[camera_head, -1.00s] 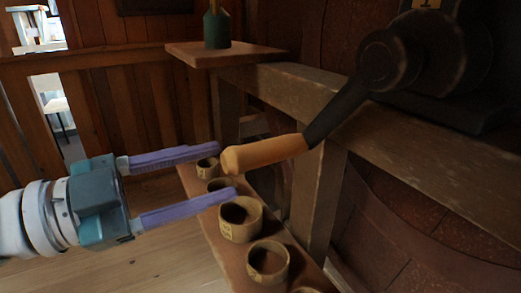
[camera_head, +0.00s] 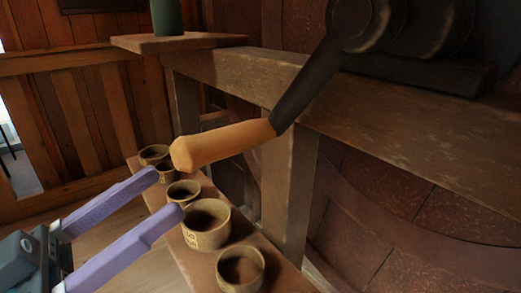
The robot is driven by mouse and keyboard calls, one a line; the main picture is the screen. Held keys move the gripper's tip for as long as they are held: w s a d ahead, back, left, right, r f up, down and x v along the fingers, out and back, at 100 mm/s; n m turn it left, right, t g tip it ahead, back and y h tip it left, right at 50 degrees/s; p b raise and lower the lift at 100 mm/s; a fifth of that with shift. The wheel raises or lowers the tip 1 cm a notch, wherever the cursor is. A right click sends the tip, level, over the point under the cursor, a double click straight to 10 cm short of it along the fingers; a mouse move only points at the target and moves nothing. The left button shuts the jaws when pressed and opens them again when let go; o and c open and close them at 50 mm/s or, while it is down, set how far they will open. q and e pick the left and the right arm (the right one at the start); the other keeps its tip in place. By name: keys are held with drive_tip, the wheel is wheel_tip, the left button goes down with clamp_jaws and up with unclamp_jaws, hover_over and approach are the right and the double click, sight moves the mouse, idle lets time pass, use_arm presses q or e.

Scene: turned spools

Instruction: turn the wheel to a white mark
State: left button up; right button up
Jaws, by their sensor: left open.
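The wheel shows as a crank: a dark hub (camera_head: 372,20) at the top right, a black arm (camera_head: 305,88) slanting down to the left, and an orange-tan grip (camera_head: 222,144) at its end. No white mark shows in this view. My left gripper (camera_head: 168,193) reaches in from the lower left with its two lavender fingers apart and nothing between them. In the picture its fingertips lie just below and left of the grip's rounded end, not around it. Their distance in depth is hard to tell. My right gripper is not in view.
Several tan pots, one of them a larger pot (camera_head: 207,225), stand on a low wooden shelf (camera_head: 187,262) under the grip. A thick wooden beam (camera_head: 400,145) and its post run behind the crank. A green object (camera_head: 167,17) stands on a small ledge (camera_head: 200,42).

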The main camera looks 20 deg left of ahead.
sight(254, 120)
use_arm(q)
drive_tip(key=shift+n, duration=0.7)
drive_tip(key=x, duration=0.9)
drive_tip(key=shift+w+r+p, duration=0.15)
drive_tip(key=shift+w+p, duration=0.2)
drive_tip(key=shift+w, duration=0.1)
drive_tip(key=shift+t, duration=0.3)
clamp_jaws()
